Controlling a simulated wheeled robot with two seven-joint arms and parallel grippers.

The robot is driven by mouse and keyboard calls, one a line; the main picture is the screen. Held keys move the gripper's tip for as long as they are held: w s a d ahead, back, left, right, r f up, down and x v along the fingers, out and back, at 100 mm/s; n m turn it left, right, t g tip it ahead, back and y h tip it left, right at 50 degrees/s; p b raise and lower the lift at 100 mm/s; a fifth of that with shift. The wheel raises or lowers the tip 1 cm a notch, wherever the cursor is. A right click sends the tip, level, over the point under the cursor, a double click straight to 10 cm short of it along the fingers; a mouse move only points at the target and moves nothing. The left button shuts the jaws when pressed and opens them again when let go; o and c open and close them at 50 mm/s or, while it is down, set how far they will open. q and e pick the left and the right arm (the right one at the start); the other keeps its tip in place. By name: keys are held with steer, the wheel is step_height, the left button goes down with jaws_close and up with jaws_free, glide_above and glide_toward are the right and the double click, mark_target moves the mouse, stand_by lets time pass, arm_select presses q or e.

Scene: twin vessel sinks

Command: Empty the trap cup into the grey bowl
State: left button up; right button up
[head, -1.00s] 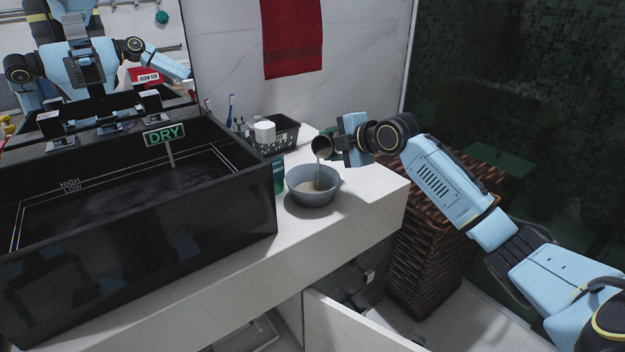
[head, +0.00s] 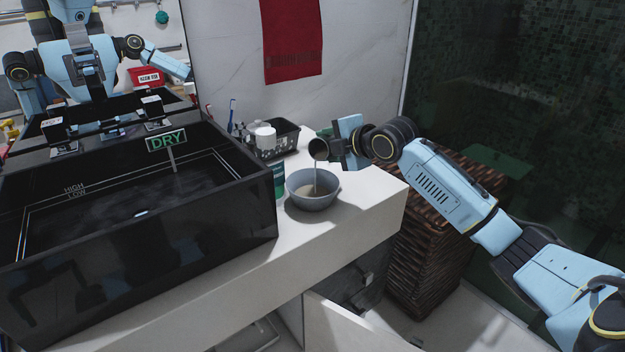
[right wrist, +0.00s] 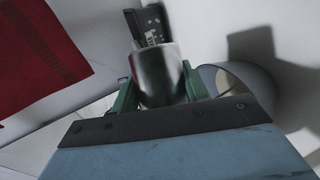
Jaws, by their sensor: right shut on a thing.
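The trap cup (head: 319,149) is a dark, round cup, tipped over on its side with its mouth toward the left and down. A thin pale stream falls from it into the grey bowl (head: 299,196), which holds some murky liquid. My right gripper (head: 330,148) is shut on the cup above the bowl's right side. In the right wrist view the cup (right wrist: 158,75) sits between the green fingers, and part of the bowl (right wrist: 250,82) shows behind to the right. My left gripper is not seen directly in the head view; the mirror shows only a reflection of my body.
A black vessel sink (head: 140,240) with a DRY sign (head: 166,143) stands left of the bowl. A green bottle (head: 279,180) stands between them. A black basket (head: 281,138) is behind. A wicker hamper (head: 425,250) is below at right, near an open drawer (head: 350,325).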

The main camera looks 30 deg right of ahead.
steer(key=shift+s+a+r+p, duration=0.1)
steer(key=shift+a+r+p, duration=0.1)
steer(key=shift+r+p, duration=0.15)
steer(key=shift+f, duration=0.1)
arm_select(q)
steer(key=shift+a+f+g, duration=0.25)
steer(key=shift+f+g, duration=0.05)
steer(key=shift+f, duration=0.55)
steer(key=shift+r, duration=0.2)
arm_select(e)
steer(key=shift+a+f+n+t+h, duration=0.1)
steer(key=shift+f+n+t+h, duration=0.1)
steer(key=shift+n+t+h, duration=0.15)
steer(key=shift+s+f+n, duration=0.1)
steer(key=shift+f+n, duration=0.05)
steer(key=shift+n, duration=0.2)
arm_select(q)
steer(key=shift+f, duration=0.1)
arm_select(e)
steer(key=shift+a, duration=0.1)
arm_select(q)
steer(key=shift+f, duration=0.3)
arm_select(e)
steer(key=shift+t+h, duration=0.25)
steer(key=shift+h, duration=0.1)
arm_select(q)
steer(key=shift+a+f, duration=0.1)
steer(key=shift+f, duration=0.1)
